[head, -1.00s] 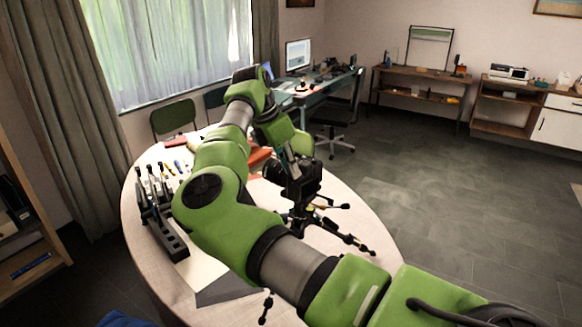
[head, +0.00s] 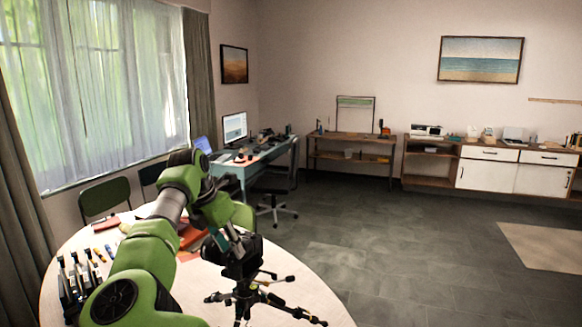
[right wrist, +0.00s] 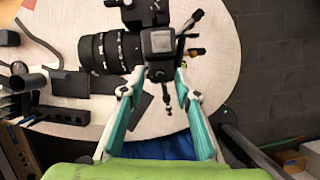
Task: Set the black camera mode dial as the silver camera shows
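The black camera (head: 243,258) stands on a black tripod (head: 246,296) near the right edge of the round table (head: 316,290). In the right wrist view its dark lens (right wrist: 104,52) points left, and its body (right wrist: 160,42) is at the top centre. My right gripper (right wrist: 156,84) has its teal fingers spread, with the tips close to the camera body. I cannot tell whether they touch it. The right gripper also shows beside the camera in the head view (head: 226,242). The mode dial cannot be made out. I cannot identify the silver camera. My left gripper is out of view.
Several small tools (head: 98,254) and dark holders (head: 72,284) are on the left of the table. A green chair (head: 105,197) stands behind it. A desk with a monitor (head: 235,128) and an office chair (head: 277,185) are further back. The floor to the right is open.

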